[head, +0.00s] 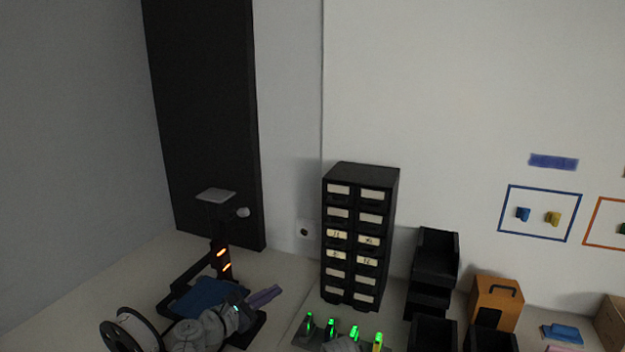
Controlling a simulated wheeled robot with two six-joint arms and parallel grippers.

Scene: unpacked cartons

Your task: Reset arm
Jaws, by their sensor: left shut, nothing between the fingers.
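My left arm comes in at the bottom left with grey links. Its left gripper (265,297) has dull purple fingers pointing up and to the right. The fingers are together with nothing between them. The gripper is in front of a dark device with a blue plate (203,297), and overlaps it in the picture. I cannot tell whether they touch. My right gripper does not show.
A black drawer cabinet (361,240) stands against the wall, right of the gripper. Green-lit items (331,328) are in front of it. Black bins (435,258) and an orange box (496,302) stand further right. A white spool (131,331) is at the bottom left.

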